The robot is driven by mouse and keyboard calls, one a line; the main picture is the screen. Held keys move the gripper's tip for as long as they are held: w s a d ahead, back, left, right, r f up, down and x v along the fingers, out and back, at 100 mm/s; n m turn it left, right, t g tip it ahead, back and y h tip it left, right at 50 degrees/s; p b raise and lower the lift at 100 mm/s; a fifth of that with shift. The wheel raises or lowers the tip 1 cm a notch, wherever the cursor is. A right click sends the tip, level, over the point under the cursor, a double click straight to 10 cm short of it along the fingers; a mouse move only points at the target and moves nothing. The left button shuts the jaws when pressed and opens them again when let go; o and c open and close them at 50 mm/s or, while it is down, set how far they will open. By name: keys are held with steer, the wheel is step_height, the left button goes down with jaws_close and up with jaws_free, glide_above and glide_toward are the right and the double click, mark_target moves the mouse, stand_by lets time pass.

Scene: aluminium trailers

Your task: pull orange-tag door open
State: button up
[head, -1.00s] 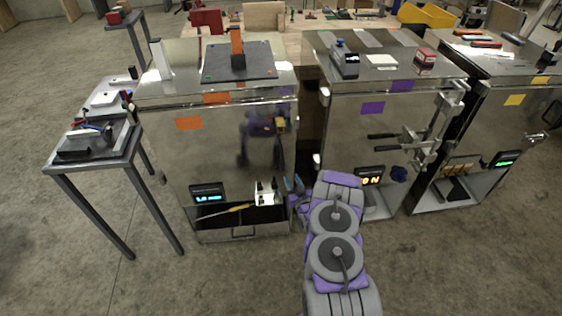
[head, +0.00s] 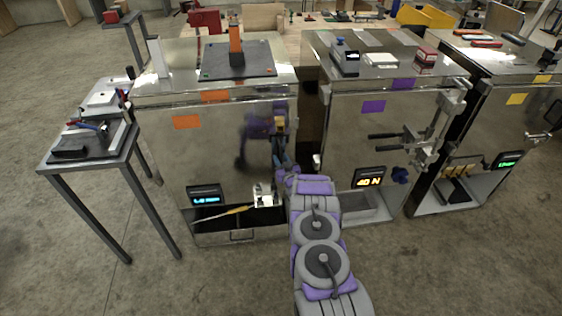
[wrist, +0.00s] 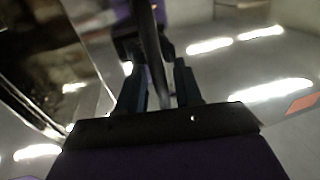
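The orange-tag door (head: 215,150) is a shiny metal front with an orange tag (head: 187,122) at its upper left. It looks closed. Its handle (head: 280,122) is near the right edge, partly covered by my gripper. My gripper (head: 279,147) is raised in front of that edge, just below and at the handle. In the wrist view my gripper (wrist: 160,88) has its two dark fingers apart, with a dark bar (wrist: 155,45), likely the handle, running between them. Gaps show beside the bar; contact cannot be told.
A lower open bay with a display (head: 206,199) and a white block (head: 264,195) sits under the door. A purple-tag cabinet (head: 345,135) stands to the right. A small side table (head: 92,162) stands at the left. Floor in front is clear.

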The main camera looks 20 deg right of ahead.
jaws_close()
stand_by(0.4)
